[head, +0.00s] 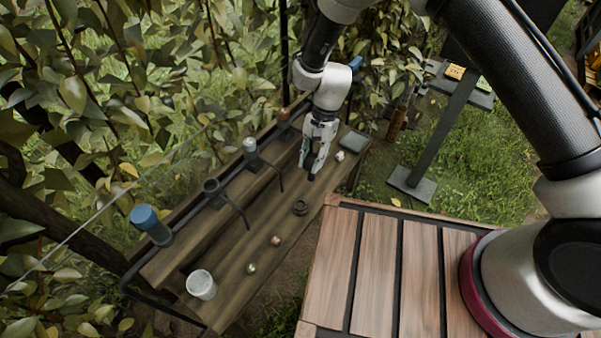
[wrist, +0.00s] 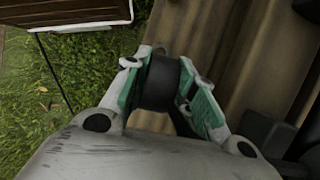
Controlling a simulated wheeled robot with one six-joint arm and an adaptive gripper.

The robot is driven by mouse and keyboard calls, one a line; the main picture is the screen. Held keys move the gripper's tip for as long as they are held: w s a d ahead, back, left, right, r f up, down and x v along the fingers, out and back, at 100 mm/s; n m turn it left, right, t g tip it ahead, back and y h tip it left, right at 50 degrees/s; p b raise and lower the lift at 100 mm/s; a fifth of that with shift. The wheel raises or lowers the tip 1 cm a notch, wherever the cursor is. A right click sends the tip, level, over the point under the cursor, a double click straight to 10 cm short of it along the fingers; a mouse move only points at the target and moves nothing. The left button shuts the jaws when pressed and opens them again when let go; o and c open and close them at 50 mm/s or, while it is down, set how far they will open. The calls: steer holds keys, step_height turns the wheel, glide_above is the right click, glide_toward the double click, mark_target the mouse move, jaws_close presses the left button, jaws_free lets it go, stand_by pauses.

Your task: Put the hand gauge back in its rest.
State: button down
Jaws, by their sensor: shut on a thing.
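My gripper (head: 311,160) points down above the right part of the wooden bench. It is shut on a dark, roughly cylindrical thing, which I take to be the hand gauge (wrist: 158,82). In the wrist view the gauge sits between the green finger pads. In the head view only a small dark end of it (head: 311,178) shows below the fingers. Along the bench's back edge stands a row of dark holders. One holder (head: 212,187) looks empty, with an open ring top. I cannot tell for certain which holder is the gauge's rest.
Other holders carry a blue-topped cylinder (head: 146,218), a pale-topped piece (head: 250,145) and a brownish-topped piece (head: 284,115). Dark curved rods stick out in front of the holders.

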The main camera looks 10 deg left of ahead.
steer(key=a+x, duration=0.1)
steer(key=x, duration=0.9)
steer(key=shift+s+a+r+m, duration=0.15)
steer(key=shift+s+a+m, duration=0.05)
steer(key=shift+s+m, duration=0.15)
stand_by(0.8)
steer(key=shift+f, duration=0.6)
steer(key=shift+f, duration=0.6)
stand_by(0.3)
steer(key=c, duration=1.1)
jaws_free()
